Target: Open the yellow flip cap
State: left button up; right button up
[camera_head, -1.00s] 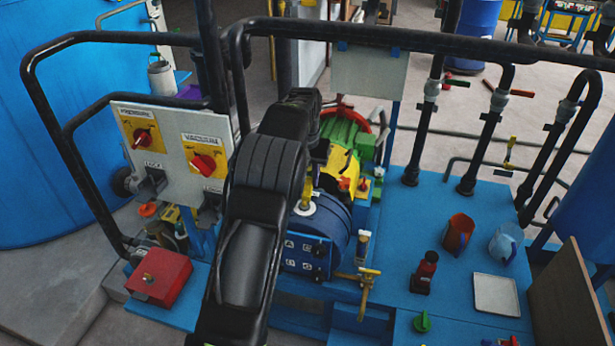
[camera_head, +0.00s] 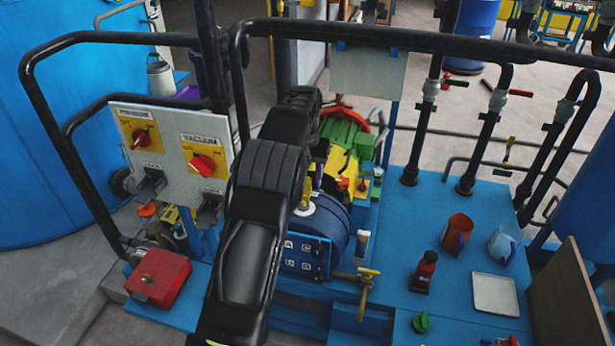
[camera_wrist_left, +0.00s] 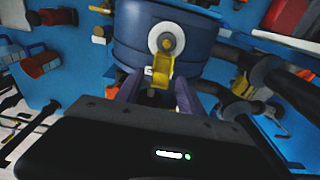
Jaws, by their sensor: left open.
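The yellow flip cap (camera_wrist_left: 161,67) shows in the left wrist view, just below a white round fitting (camera_wrist_left: 166,38) on the blue drum. In the head view a yellow part at the drum (camera_head: 306,193) shows beside my arm, and I take it to be the same cap. My left gripper (camera_wrist_left: 158,97) is open, its two fingers pointing at the cap, one on either side of its lower end. I cannot tell whether they touch it. My right gripper is in neither view.
A panel with pressure and vacuum switches (camera_head: 167,163) stands left of my arm. Black rails (camera_head: 420,42) cross behind it. The blue deck is partly clear there.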

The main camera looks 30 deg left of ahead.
aim_at(306, 185)
pick_arm(q)
jog(key=shift+r, duration=0.15)
jog(key=shift+r, duration=0.4)
jog(key=r, duration=0.2)
jog(key=r+b, duration=0.1)
jog(key=r, duration=0.3)
jog(key=shift+s+d+r, duration=0.1)
jog(key=shift+s+r, duration=0.2)
jog(key=shift+r, duration=0.05)
jog(key=shift+s+f, duration=0.1)
